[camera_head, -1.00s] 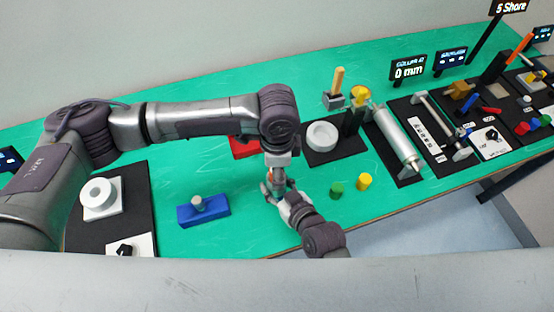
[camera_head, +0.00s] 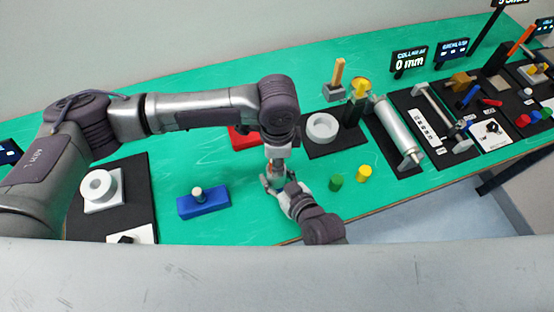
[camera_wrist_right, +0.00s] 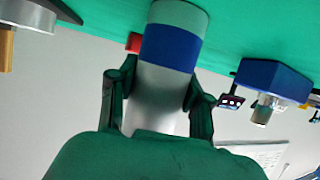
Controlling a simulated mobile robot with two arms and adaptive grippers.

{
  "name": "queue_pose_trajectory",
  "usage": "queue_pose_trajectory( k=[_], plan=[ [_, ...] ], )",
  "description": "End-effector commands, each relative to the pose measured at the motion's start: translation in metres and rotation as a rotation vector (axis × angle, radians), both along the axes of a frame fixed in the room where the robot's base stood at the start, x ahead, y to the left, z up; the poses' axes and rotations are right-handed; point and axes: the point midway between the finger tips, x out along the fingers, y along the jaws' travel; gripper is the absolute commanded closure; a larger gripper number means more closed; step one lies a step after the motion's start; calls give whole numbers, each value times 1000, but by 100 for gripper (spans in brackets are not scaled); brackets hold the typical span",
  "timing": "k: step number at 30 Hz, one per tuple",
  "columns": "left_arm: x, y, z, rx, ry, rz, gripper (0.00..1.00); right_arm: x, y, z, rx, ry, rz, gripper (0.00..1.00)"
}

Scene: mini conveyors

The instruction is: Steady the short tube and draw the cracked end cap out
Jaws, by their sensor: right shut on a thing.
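A silver tube with a blue band and a grey-green end (camera_wrist_right: 165,85) stands between the fingers of my right gripper (camera_wrist_right: 160,98) in the right wrist view. The fingers are shut on its silver part. In the head view my right gripper (camera_head: 277,184) comes from below, close to the table's front. My left arm reaches down from above to the same spot, and its gripper (camera_head: 278,166) is just over the right one. The left fingers are too small and overlapped to read. I cannot make out the cracked end cap or its seam with the tube.
A blue block with a peg (camera_head: 204,203) lies left of the grippers. A red block (camera_head: 242,138) and a white ring (camera_head: 322,127) are behind. Bare green table surrounds the grippers.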

Motion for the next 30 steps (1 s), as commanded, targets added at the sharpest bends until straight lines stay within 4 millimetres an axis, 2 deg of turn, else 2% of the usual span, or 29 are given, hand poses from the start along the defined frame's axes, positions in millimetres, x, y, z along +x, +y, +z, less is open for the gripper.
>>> queue_pose_trajectory(
  k=[1,21,30],
  plan=[
    [0,0,2,-1,-1,0,99,-4,-1,-7,-9,16,3,98],
    [0,0,36,-2,0,0,99,-4,-1,-7,-9,16,3,98],
    [0,0,38,-1,0,0,99,-4,-1,-7,-9,16,3,98]
  ],
)
